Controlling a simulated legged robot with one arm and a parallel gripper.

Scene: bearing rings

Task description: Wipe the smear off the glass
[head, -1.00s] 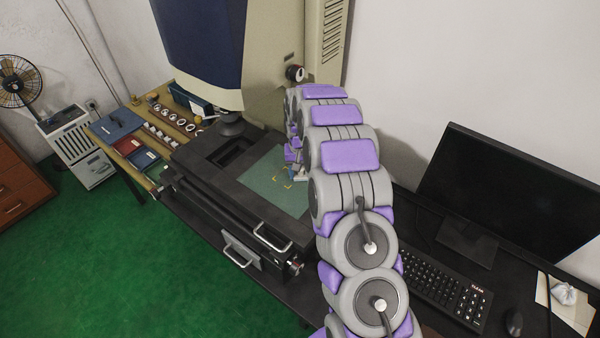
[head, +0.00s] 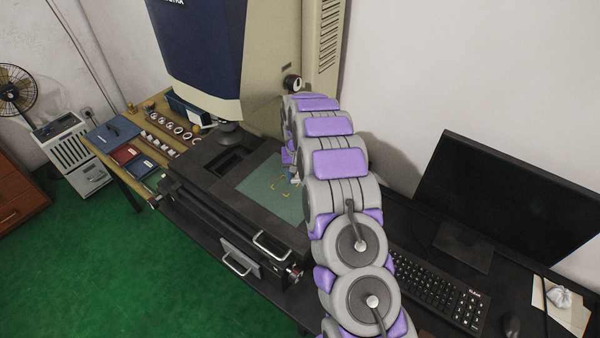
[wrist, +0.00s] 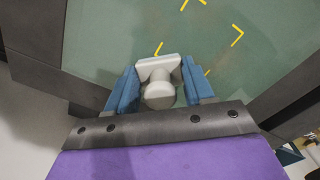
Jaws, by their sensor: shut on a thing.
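The glass (head: 262,186) is a greenish plate set in the dark stage of the measuring machine, with yellow corner marks on it. In the wrist view the glass (wrist: 255,75) fills the upper part. My gripper (wrist: 159,85) has its blue fingers shut on a pale grey wiper (wrist: 160,68) with a round knob and a flat head. The wiper is over the glass; I cannot tell whether it touches. In the head view my arm hides most of the gripper. A faint brownish patch (wrist: 205,72) shows by the yellow marks; I cannot tell if it is the smear.
The machine's head (head: 205,50) hangs above the stage's left part. A monitor (head: 505,200) and keyboard (head: 435,290) are at right. A wooden bench (head: 165,125) with rings and boxes stands at left. Stage handles (head: 270,247) stick out in front.

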